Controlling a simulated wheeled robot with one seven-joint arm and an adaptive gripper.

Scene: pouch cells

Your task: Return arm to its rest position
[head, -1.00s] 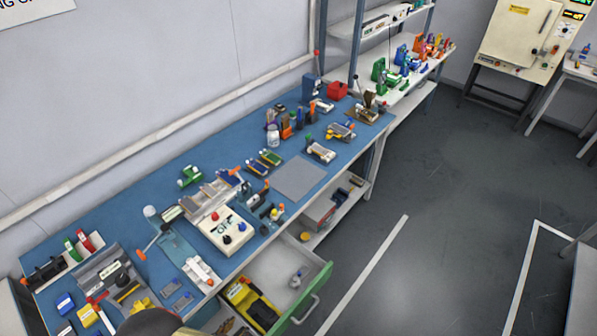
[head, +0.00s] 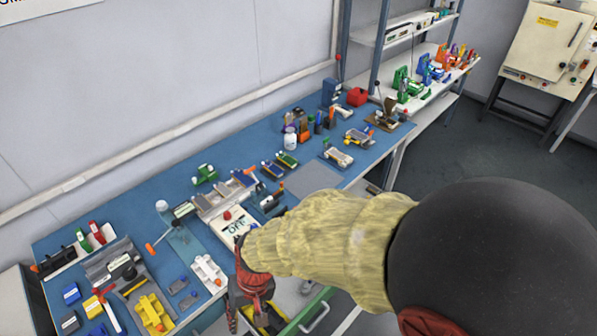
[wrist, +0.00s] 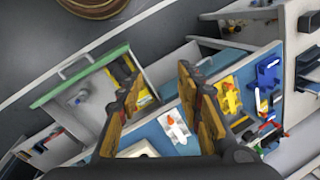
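My gripper (head: 250,295) hangs at the front edge of the blue workbench (head: 120,210), over the open drawer, at the end of my yellow-sleeved arm. In the wrist view my gripper (wrist: 160,76) has its two brown-and-black fingers spread wide, with nothing held between them. Bench and drawer show below the fingers. The arm reaches in from the right and hides part of the bench front and the drawer.
The green-fronted drawer (wrist: 82,75) stands pulled out, with a yellow-and-black item (wrist: 130,70) in it. A white box with buttons (head: 232,222), a white holder (head: 208,272) and a yellow holder (head: 153,313) stand on the bench. Open floor (head: 450,140) lies right.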

